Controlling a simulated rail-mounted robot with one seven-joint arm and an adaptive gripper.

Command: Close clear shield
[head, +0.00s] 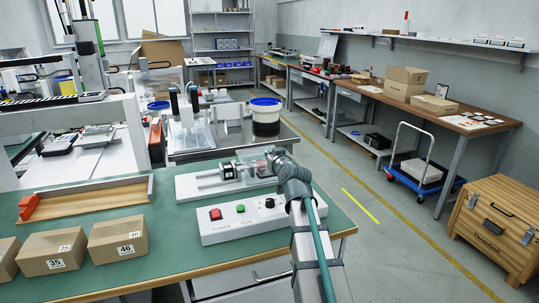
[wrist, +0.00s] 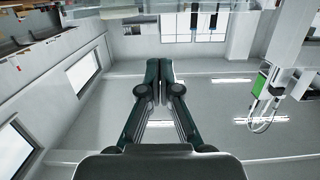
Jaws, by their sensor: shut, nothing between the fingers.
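The fixture on the green bench has a white base (head: 190,188) and a metal device with a round front (head: 228,171). A faint see-through, reddish patch (head: 259,166) shows beside that device; it may be the clear shield, but its outline and angle cannot be made out. My arm reaches in from the bottom right, and its end stands at the right side of the fixture, hiding part of it. In the wrist view my gripper (wrist: 159,82) has its two dark fingers together with nothing between them. Whether it touches the shield cannot be told.
A white control box (head: 240,223) with red and green buttons and a knob sits in front of the fixture. Several numbered cardboard boxes (head: 118,238) and a wooden tray (head: 85,199) stand to the left. Open floor lies right.

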